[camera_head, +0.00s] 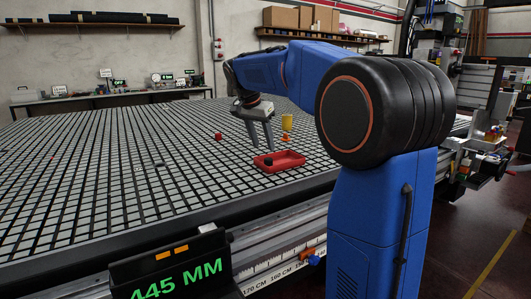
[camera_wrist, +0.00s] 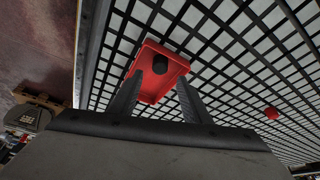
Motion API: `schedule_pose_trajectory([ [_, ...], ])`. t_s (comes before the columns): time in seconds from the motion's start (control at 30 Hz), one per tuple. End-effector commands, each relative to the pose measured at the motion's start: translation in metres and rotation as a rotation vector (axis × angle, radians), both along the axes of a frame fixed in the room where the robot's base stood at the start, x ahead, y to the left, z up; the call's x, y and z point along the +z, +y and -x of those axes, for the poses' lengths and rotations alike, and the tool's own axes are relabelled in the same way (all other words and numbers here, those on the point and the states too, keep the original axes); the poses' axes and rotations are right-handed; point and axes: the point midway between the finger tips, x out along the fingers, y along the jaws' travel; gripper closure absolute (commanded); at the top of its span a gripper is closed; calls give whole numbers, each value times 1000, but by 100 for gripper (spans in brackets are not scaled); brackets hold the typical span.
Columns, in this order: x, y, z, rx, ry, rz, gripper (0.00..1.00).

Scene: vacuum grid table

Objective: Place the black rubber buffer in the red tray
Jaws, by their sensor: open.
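The red tray (camera_head: 290,164) lies on the grid table near its front edge, below my gripper. It also shows in the wrist view (camera_wrist: 150,95). The black rubber buffer (camera_wrist: 160,64) is a short dark cylinder inside the tray, near its wall. In the head view the buffer (camera_head: 268,161) is a small dark shape in the tray. My gripper (camera_head: 263,150) is open above the tray, its fingers spread and pointing down. In the wrist view my gripper (camera_wrist: 159,79) shows nothing held between its fingers, and the buffer appears beyond the fingertips.
A yellow cup-like object (camera_head: 287,122) stands behind the tray. A small red-orange object (camera_head: 218,136) sits to the left and back; a red object (camera_wrist: 272,113) also shows right in the wrist view. The left of the grid table (camera_head: 90,170) is mostly clear.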

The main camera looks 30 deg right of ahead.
Motion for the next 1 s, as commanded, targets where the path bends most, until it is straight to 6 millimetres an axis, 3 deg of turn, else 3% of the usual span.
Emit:
schedule_pose_trajectory([
  [0.1,18,7,2,2,-3,0,56],
  [0.3,35,13,6,0,-1,0,56],
  [0.67,37,18,16,25,1,-4,56],
  [0.77,32,26,36,89,9,-11,56],
  [1.0,3,56,112,332,25,-30,56],
])
